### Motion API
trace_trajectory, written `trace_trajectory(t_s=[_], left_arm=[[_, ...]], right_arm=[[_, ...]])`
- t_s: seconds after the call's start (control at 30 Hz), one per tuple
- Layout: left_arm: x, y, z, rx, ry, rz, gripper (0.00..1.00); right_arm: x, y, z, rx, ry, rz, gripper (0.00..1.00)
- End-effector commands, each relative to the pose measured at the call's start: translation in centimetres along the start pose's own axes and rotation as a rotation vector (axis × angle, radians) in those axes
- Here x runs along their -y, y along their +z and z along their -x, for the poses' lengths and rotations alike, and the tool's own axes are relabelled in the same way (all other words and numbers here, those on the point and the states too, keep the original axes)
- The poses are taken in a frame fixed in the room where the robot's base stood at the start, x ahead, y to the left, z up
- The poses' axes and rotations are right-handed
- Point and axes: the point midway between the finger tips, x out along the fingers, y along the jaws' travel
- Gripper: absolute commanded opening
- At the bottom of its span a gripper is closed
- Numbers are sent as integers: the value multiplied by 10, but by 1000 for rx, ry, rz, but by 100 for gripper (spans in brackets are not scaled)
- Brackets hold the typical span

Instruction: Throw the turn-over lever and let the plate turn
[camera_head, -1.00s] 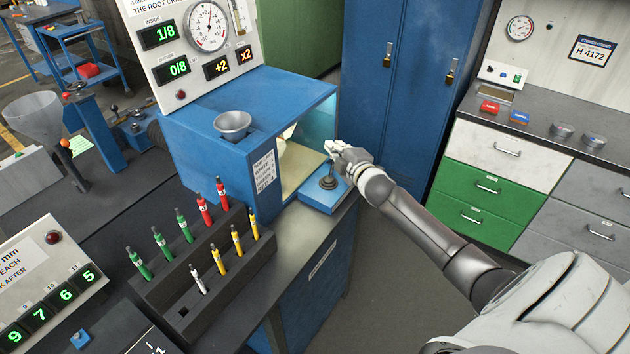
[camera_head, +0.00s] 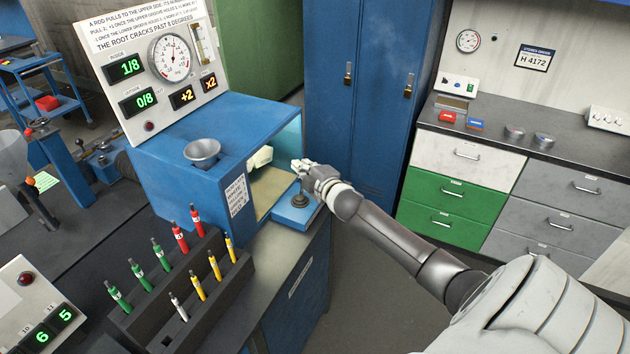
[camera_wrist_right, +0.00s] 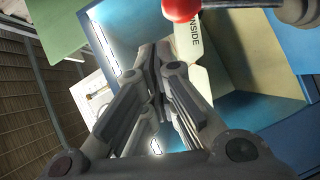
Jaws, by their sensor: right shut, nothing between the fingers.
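My right gripper (camera_head: 302,170) is shut and empty at the open right side of the blue box (camera_head: 160,168). It is above a small blue block with a dark round lever mount (camera_head: 299,199). In the right wrist view a red knob on a metal shaft (camera_wrist_right: 182,8) is just beyond and right of the shut fingers (camera_wrist_right: 154,55); I cannot tell whether they touch. A white tag (camera_wrist_right: 194,35) reading "INSIDE" hangs beside the knob. A pale piece (camera_head: 262,157) shows inside the box. I cannot make out the turning plate clearly. My left gripper is not in view.
A dark rack (camera_head: 180,295) of red, green, yellow and white pens stands in front of the box. A metal funnel (camera_head: 202,152) sits on top of the box. The gauge board (camera_head: 150,65) rises behind. Blue lockers (camera_head: 365,90) and drawers (camera_head: 455,205) stand beyond.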

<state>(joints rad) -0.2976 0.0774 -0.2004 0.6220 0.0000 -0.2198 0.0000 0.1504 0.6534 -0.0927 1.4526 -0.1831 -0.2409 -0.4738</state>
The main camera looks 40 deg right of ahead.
Motion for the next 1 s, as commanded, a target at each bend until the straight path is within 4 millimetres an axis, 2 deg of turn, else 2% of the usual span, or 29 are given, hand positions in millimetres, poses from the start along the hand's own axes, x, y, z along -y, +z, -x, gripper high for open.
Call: trace_trajectory(t_s=[0.03, 0.1, 0.3, 0.4, 0.6, 0.7, 1.0], left_arm=[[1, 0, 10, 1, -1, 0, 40], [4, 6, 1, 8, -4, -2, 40], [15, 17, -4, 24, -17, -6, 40], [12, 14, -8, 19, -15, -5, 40], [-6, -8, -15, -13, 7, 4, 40], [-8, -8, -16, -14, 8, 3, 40], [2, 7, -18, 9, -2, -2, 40]], right_arm=[[-10, -3, 1, -1, 1, 0, 0], [-4, 0, 9, -1, -1, 2, 0], [-7, 0, 33, -2, -1, 3, 0], [-10, 0, 47, -2, -1, 3, 0], [-16, 1, 77, -3, -1, 3, 0], [-18, 1, 87, -2, -1, 0, 0], [-22, 1, 98, -1, 0, 0, 0]])
